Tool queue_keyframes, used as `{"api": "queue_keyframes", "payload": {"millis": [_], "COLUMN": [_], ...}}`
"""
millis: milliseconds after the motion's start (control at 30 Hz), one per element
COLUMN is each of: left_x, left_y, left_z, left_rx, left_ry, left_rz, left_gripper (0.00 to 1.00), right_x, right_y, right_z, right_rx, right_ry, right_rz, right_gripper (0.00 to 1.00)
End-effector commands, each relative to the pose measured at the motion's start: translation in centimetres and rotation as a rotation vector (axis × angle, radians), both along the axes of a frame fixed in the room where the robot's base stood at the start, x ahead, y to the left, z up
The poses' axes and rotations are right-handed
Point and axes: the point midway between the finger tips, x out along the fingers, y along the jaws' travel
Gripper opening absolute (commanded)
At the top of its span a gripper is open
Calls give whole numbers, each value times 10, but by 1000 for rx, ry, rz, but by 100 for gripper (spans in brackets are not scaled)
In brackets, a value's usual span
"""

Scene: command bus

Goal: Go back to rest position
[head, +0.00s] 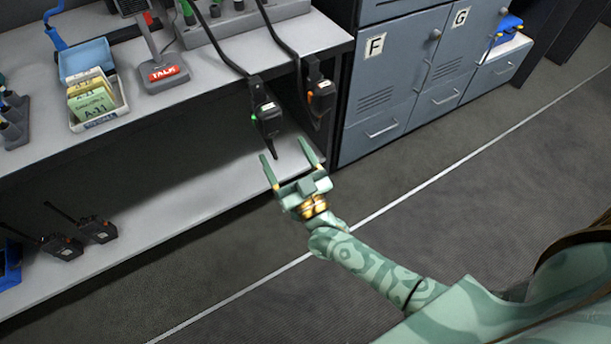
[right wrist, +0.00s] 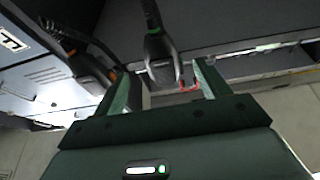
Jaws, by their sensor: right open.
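My right gripper (head: 289,165) is the only one in view in the head view. It is open and empty, with its two green fingers spread apart. It is just below a black handheld radio (head: 267,112) that hangs on a cord in front of the desk edge. In the right wrist view, the fingers of the gripper (right wrist: 164,84) are apart and the radio (right wrist: 160,55) shows beyond them, near the gap. I cannot tell whether they touch. My left gripper is not in view.
A second hanging device with orange (head: 320,95) is right of the radio. The desk (head: 215,85) holds a blue-and-white card tray (head: 100,121) and a TALK microphone (head: 165,75). Two radios (head: 98,229) lie on the lower shelf (head: 150,222). Grey lockers (head: 390,75) stand right. Floor (head: 480,200) is clear there.

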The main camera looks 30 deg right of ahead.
Motion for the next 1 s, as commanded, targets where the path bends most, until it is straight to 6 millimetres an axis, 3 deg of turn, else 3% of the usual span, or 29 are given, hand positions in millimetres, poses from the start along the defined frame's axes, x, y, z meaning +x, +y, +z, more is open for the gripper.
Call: {"api": "queue_keyframes", "payload": {"millis": [100, 333, 767, 867, 1000], "left_x": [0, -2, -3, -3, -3], "left_y": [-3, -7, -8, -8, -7], "left_z": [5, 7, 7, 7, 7], "left_rx": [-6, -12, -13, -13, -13], "left_ry": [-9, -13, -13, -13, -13], "left_rz": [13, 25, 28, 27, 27], "left_gripper": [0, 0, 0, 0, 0], "right_x": [-31, -70, -81, -84, -96], "right_y": [0, -1, 0, 10, 31], "right_z": [-10, -28, -34, -37, -51], "right_rx": [0, 0, -6, -49, -187], "right_ry": [2, 0, 9, 68, 270], "right_rz": [1, 1, 7, 45, 147], "right_gripper": [75, 75, 75, 75, 75]}}
